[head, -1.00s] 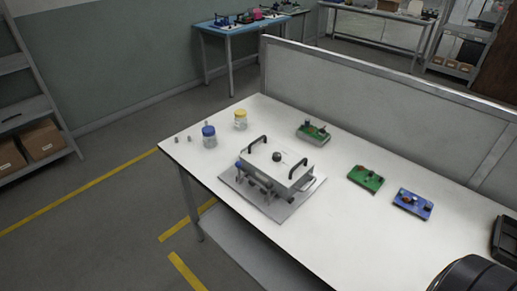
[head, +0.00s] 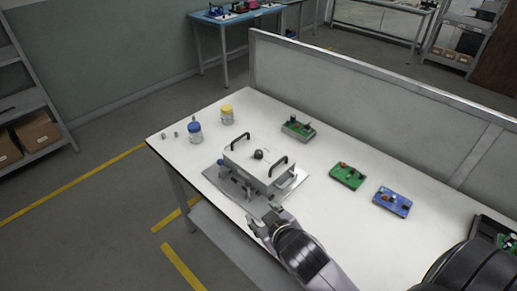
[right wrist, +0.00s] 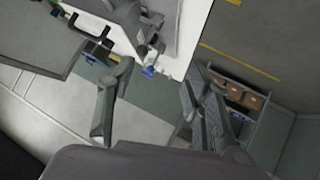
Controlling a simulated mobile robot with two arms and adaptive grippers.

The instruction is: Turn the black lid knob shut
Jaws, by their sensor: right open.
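The lid has a black handle on each side, and the fixture stands on a grey base plate (head: 213,174) on the white table. My right gripper (head: 260,219) is in front of the fixture, lower than the knob in the picture and apart from it. In the right wrist view my right gripper (right wrist: 157,80) has its fingers spread with nothing between them. My left gripper is not in view.
A grey partition (head: 350,88) lines the back edge.

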